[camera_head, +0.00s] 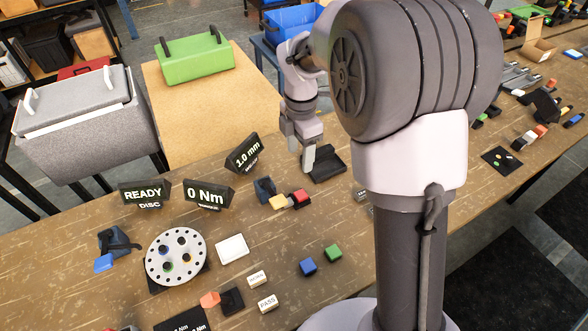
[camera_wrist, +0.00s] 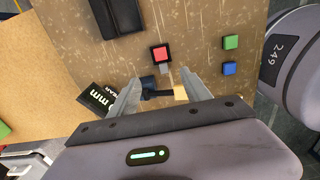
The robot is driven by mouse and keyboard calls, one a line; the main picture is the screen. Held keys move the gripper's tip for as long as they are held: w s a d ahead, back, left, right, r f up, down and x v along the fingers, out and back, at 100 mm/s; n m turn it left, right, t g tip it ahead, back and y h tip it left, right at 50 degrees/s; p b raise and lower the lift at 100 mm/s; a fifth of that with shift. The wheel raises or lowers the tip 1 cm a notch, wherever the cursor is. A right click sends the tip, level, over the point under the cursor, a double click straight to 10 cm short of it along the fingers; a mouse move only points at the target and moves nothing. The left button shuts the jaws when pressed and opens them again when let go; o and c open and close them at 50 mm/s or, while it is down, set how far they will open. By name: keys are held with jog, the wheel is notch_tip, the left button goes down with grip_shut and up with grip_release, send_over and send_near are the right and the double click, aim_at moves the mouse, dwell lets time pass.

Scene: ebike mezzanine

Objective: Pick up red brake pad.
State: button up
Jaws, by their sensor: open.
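The red brake pad (camera_head: 301,195) lies on the brown workbench near its middle, next to a yellow piece (camera_head: 278,201). In the wrist view a red-topped block with a dark rim (camera_wrist: 160,54) lies just beyond my fingertips. My gripper (camera_head: 308,158) is above the bench, pointing down, to the left of a black tray (camera_head: 326,164) and behind the red pad. In the wrist view my gripper (camera_wrist: 153,88) has its two fingers spread wide, with nothing between them held. The red block appears apart from both fingers.
A dark blue holder (camera_head: 264,190) stands beside the yellow piece. A blue block (camera_head: 307,267) and a green block (camera_head: 333,253) lie nearer the front. Black display signs (camera_head: 208,195) stand to the left, with a perforated disc (camera_head: 176,256) in front.

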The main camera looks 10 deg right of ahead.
jog(key=b, duration=0.4)
send_over(301, 194)
jog(key=f, duration=1.1)
jog(key=shift+a, duration=0.3)
jog(key=f+b, duration=0.1)
jog(key=f, duration=0.1)
jog(key=f+b, duration=0.2)
jog(key=f, duration=0.1)
jog(key=shift+d+f, duration=0.3)
jog(key=shift+f, duration=0.05)
jog(key=shift+r, duration=0.15)
jog(key=shift+c, duration=0.5)
grip_shut()
jog(key=shift+r, duration=0.15)
